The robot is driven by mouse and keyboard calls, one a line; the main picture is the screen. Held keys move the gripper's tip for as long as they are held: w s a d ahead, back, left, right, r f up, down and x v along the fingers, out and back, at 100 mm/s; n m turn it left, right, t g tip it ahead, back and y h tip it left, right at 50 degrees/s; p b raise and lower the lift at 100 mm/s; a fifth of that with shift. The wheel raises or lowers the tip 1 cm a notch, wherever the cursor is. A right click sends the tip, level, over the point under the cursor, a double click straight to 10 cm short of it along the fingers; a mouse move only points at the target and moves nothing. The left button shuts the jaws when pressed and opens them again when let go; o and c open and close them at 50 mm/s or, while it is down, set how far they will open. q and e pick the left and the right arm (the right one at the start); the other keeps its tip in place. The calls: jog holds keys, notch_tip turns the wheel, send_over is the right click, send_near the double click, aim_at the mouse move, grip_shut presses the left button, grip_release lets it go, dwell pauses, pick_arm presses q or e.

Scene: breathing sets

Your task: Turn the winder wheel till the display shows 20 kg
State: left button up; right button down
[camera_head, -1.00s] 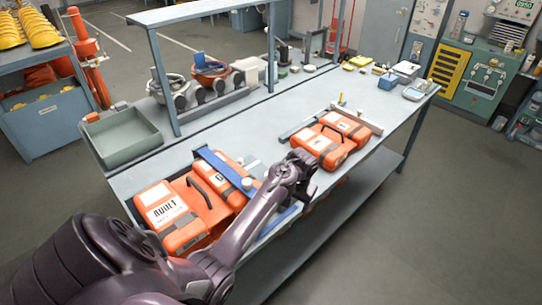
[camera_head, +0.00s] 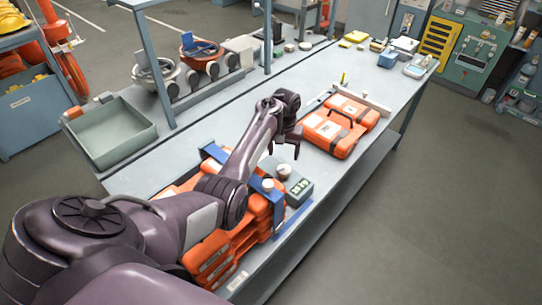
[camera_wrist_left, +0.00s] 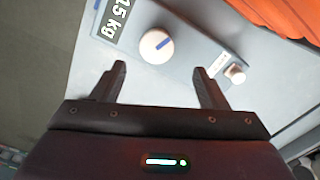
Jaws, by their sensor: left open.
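The winder wheel (camera_wrist_left: 156,46) is a round white knob with a blue mark. In the head view the wheel (camera_head: 284,171) and the display (camera_head: 299,188) are on the small grey unit at the bench's front edge. My left gripper (camera_head: 284,151) is open and empty, pointing down above and near the wheel. In the wrist view its fingertips (camera_wrist_left: 160,72) are spread either side of the wheel, apart from it. My right gripper is not in view.
A smaller white knob (camera_wrist_left: 235,74) stands close to the right finger. Orange cases (camera_head: 220,255) lie under my left arm, and more orange cases (camera_head: 335,130) lie farther right. A green-grey tray (camera_head: 110,132) is at the left.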

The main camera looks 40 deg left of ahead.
aim_at(284, 169)
pick_arm(q)
jog(key=shift+w+a+f, duration=0.1)
jog(key=shift+a+f, duration=0.05)
jog(key=shift+f, duration=0.4)
jog(key=f+b, duration=0.1)
jog(key=f, duration=0.1)
jog(key=d+f+b, duration=0.1)
jog(key=f+b, duration=0.1)
jog(key=f, duration=0.1)
jog(key=shift+d+f, duration=0.1)
jog(key=shift+f, duration=0.1)
jog(key=shift+f+b, duration=0.3)
jog(key=shift+a+f, duration=0.25)
jog(key=shift+f, duration=0.05)
jog(key=shift+r, duration=0.1)
jog(key=shift+d, duration=0.1)
jog(key=shift+c, duration=0.8)
jog(key=c, duration=0.8)
jog(key=shift+r+m, duration=0.15)
jog(key=shift+m, duration=0.55)
jog(key=m+p, duration=0.1)
jog(key=m, duration=0.1)
jog(key=shift+m, duration=0.3)
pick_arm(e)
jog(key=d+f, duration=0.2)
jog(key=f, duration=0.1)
